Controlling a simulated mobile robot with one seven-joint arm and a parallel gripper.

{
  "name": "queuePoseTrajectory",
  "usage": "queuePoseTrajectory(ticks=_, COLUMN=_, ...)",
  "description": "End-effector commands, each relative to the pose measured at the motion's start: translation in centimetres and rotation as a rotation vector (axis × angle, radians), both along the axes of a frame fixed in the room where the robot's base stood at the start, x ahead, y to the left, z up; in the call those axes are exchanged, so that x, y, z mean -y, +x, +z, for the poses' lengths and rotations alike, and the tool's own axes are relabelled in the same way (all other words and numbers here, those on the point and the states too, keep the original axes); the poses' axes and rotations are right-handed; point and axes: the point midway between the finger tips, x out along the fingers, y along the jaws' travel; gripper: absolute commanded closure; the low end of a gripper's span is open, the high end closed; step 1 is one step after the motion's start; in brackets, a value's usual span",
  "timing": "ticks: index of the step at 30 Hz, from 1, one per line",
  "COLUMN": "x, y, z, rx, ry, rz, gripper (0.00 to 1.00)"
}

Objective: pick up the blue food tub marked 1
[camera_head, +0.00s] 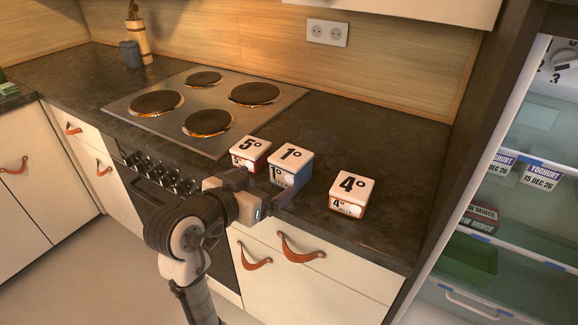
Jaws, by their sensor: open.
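The blue food tub marked 1 (291,162) stands upright on the dark worktop, with a white lid bearing a large 1 and a blue body. It is between the tub marked 5 (251,150) on its left and the tub marked 4 (351,190) on its right. My gripper (264,189) is open, at the worktop's front edge just in front of the blue tub. Its fingers point toward the tubs, one to the left and one near the blue tub's lower front. I cannot tell whether a finger touches it.
A hob (206,105) with several round plates lies left of the tubs. Drawers with leather pulls (300,251) are below the worktop. An open fridge (510,200) stands at the right. The worktop (345,135) behind the tubs is clear.

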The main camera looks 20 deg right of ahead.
Motion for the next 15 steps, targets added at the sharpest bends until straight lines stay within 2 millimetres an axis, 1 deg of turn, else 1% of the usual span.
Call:
queuePoseTrajectory(ticks=1, x=0.9, y=0.6, z=-0.3, rx=-0.004, ry=0.000, rz=-0.004, gripper=0.04)
queuePoseTrajectory(ticks=3, x=1.9, y=1.3, z=-0.7, rx=-0.003, ry=0.001, rz=-0.003, gripper=0.04)
queuePoseTrajectory(ticks=6, x=2.9, y=2.3, z=-1.0, rx=-0.002, ry=0.000, rz=0.001, gripper=0.04)
queuePoseTrajectory(ticks=11, x=3.6, y=2.9, z=-1.4, rx=0.001, ry=0.001, rz=0.003, gripper=0.04)
queuePoseTrajectory(ticks=15, x=5.0, y=3.7, z=-1.5, rx=-0.002, ry=0.000, rz=0.001, gripper=0.04)
